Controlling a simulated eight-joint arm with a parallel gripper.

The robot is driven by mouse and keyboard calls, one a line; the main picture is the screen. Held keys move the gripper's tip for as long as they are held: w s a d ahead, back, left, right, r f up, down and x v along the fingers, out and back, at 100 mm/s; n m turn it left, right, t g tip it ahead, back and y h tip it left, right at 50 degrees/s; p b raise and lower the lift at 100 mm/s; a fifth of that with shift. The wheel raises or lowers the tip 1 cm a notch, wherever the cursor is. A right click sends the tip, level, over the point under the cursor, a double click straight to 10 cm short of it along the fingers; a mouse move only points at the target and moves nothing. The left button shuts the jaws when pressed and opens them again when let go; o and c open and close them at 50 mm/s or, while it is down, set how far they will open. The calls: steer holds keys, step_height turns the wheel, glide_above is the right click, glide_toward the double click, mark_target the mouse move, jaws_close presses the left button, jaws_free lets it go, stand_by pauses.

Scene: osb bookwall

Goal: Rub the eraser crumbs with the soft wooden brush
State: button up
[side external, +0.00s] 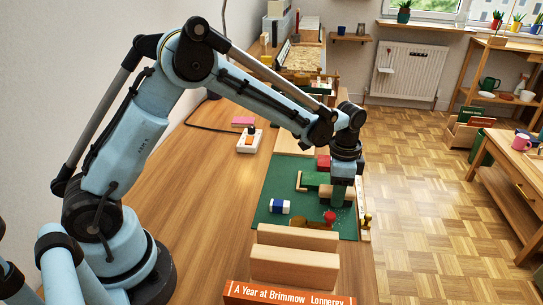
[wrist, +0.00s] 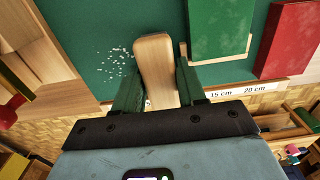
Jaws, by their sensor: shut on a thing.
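My gripper (wrist: 158,80) is shut on a pale wooden brush (wrist: 154,52), which lies lengthwise between its two green fingers in the wrist view. The brush's underside and bristles are hidden. White eraser crumbs (wrist: 115,62) lie scattered on the green mat (wrist: 85,25), just left of the brush and apart from it in this view. In the side external view my gripper (side external: 341,192) is low over the right part of the green mat (side external: 262,217).
A green book (wrist: 218,25) and a red one (wrist: 290,40) lie right of the brush. A ruler (wrist: 245,88) runs along the table edge. A blue-and-white block (side external: 279,206) and a red-topped item (side external: 329,217) sit on the mat. Wooden blocks (side external: 295,265) stand in front.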

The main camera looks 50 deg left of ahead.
steer(key=shift+s+r, duration=0.1)
steer(key=shift+r, duration=3.85)
